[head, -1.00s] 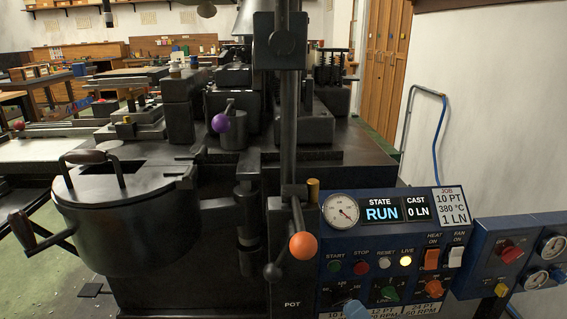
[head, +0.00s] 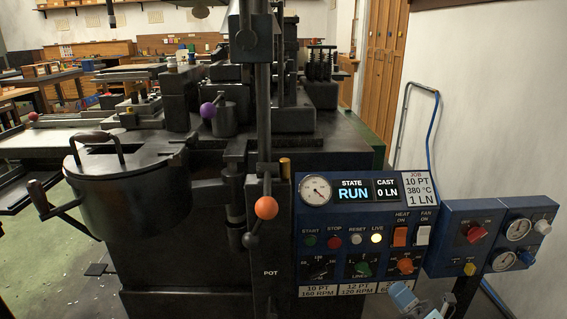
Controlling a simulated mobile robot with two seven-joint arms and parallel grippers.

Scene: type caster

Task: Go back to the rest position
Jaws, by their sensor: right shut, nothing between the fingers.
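The dark type caster (head: 330,140) fills the middle of the head view. Its blue control panel (head: 370,215) reads STATE RUN and CAST 0 LN, with the LIVE lamp lit. My right gripper (head: 425,305) shows at the bottom edge, below the panel's lower right, in front of part of its speed labels. It is shut and holds nothing, and appears apart from the panel. My left gripper is out of view.
A lidded pot (head: 125,190) with a crank handle sticks out at left. An orange-knobbed lever (head: 266,207) stands beside the panel. A second blue box (head: 485,235) with gauges is at right. Green floor lies open at lower left.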

